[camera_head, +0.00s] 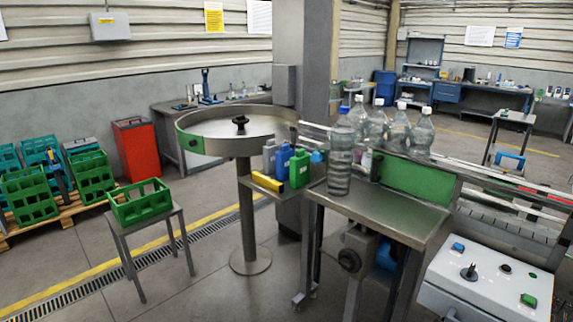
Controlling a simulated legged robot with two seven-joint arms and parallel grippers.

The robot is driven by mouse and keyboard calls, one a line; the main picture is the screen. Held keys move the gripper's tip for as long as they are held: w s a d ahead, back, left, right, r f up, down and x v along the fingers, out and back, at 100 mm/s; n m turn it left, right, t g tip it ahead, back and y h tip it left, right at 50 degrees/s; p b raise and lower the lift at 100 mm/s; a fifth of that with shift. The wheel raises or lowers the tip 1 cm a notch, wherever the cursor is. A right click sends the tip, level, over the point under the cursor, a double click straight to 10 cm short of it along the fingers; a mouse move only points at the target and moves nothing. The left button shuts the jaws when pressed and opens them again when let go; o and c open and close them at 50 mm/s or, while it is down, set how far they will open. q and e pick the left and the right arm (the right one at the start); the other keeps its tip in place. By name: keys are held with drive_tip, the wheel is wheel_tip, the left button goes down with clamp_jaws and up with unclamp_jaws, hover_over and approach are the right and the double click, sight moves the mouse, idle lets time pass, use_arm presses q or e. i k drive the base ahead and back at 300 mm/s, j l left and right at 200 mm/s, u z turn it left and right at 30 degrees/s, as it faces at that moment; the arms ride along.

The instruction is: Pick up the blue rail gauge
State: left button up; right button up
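A blue upright block with a small knob on top (284,160) stands on the small side shelf (263,180) below the round turntable; it looks like the blue rail gauge, though its details are too small to be sure. A similar grey block (270,156) stands to its left and a green one (300,168) to its right, close beside it. A yellow piece (269,183) lies in front of it and hides part of its base. Neither of my grippers is in view.
The round turntable (215,146) stands on a post behind the shelf. A steel table (385,206) at right carries a tall bottle (340,157). A stool with a green crate (141,203) stands left. A control box (485,283) is front right. Floor between stool and post is clear.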

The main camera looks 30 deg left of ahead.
sight(282, 156)
drive_tip(key=i+j, duration=0.15)
drive_tip(key=j, duration=0.25)
drive_tip(key=i+j, duration=0.15)
drive_tip(key=j, duration=0.2)
drive_tip(key=i+j+z, duration=0.1)
drive_tip(key=j, duration=0.3)
drive_tip(key=i, duration=0.05)
